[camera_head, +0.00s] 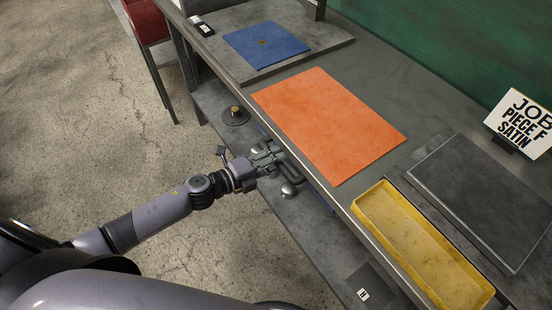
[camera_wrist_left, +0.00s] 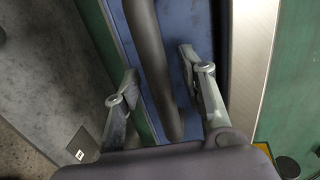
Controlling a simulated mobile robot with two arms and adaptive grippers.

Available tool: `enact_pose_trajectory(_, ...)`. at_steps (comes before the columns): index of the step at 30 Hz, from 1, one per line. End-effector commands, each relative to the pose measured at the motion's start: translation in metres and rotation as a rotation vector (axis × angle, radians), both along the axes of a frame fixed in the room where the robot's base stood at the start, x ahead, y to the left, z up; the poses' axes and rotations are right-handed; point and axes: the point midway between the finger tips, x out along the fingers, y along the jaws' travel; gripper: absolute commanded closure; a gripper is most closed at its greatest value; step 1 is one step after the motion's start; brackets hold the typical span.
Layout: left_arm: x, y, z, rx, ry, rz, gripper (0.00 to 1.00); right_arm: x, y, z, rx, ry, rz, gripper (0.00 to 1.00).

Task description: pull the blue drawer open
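The blue drawer front (camera_wrist_left: 187,22) shows in the left wrist view, with a dark bar handle (camera_wrist_left: 148,40) running along it. My left gripper (camera_wrist_left: 159,68) has its two fingers apart, one on each side of the handle, with visible gaps between the fingers and the bar. In the head view my left gripper (camera_head: 273,157) is at the front of the bench, below the tabletop edge, beside the dark handle (camera_head: 292,172). Most of the drawer is hidden there under the tabletop and behind the gripper. My right gripper is not in view.
On the bench lie an orange mat (camera_head: 330,122), a blue mat (camera_head: 266,44), a yellow tray (camera_head: 370,205) and a dark grey plate (camera_head: 480,195). A lower grey shelf (camera_head: 325,238) runs below. A red chair (camera_head: 148,22) stands at the upper left. The floor at left is clear.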

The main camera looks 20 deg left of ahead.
Motion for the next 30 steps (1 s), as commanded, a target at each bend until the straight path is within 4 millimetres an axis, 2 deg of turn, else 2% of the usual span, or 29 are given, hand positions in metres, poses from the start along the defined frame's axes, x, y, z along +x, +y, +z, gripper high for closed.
enact_pose_trajectory(6,-0.0001,0.0000,-0.0004,0.000,0.000,0.000,0.63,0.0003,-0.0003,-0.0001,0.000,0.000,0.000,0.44)
enact_pose_trajectory(23,-0.0004,0.0002,-0.0004,0.001,0.001,0.000,1.00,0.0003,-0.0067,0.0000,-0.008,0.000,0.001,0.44)
enact_pose_trajectory(30,-0.0005,0.0003,-0.0006,0.001,0.001,0.000,1.00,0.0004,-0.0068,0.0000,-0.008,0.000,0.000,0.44)
